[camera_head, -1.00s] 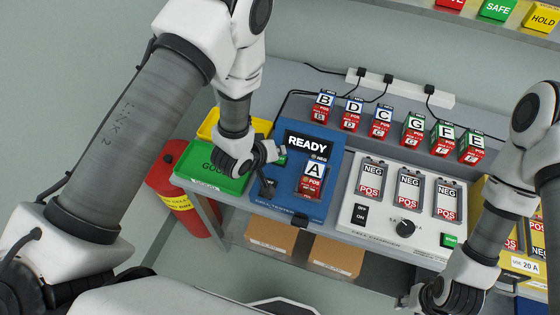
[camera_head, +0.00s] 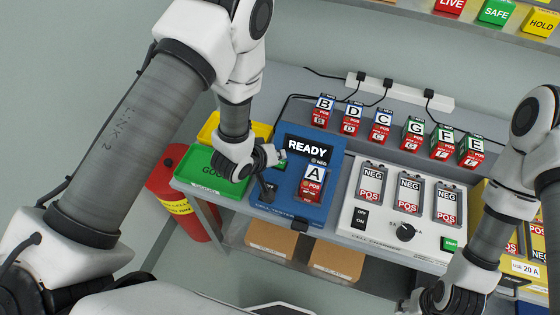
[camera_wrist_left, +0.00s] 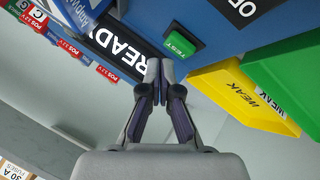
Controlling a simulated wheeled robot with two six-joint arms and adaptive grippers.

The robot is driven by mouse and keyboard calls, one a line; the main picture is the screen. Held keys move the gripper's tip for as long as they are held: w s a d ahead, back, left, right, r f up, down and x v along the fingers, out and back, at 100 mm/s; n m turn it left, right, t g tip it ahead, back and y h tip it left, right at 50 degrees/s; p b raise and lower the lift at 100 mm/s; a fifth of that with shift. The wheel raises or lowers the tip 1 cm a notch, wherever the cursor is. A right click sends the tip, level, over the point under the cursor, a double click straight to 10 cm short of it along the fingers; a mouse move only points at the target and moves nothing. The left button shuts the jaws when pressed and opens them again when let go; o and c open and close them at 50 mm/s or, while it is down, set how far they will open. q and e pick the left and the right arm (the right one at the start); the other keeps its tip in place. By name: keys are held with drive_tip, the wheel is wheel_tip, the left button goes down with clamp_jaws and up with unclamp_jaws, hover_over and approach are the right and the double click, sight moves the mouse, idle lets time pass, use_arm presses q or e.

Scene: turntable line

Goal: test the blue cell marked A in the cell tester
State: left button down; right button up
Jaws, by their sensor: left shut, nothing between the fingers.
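The blue cell marked A (camera_head: 313,180) sits upright in the bay of the blue cell tester (camera_head: 290,210), its A label and red POS end showing. The tester's screen (camera_head: 308,147) reads READY. My left gripper (camera_head: 281,155) is over the tester's left part, left of the cell, holding nothing. In the left wrist view its fingers (camera_wrist_left: 159,66) are shut, just beside the green TEST button (camera_wrist_left: 180,43); I cannot tell whether they touch anything. My right gripper (camera_head: 434,297) is at the bottom right, dark and partly hidden, its fingers unclear.
Green (camera_head: 208,175) and yellow (camera_head: 232,126) trays lie left of the tester. Several cells stand in a row behind, including B (camera_head: 323,108). A red bin (camera_head: 182,208) stands below left.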

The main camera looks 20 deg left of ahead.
idle(0.3)
use_arm(q)
drive_tip(key=shift+f, duration=0.45)
drive_tip(key=shift+f+b, duration=0.45)
drive_tip(key=shift+b, duration=0.05)
idle(0.4)
drive_tip(key=shift+r, duration=0.1)
drive_tip(key=shift+r+p, duration=0.8)
drive_tip(key=shift+r, duration=0.05)
wheel_tip(320, 180, up, 5)
drive_tip(key=p, duration=0.4)
idle(0.4)
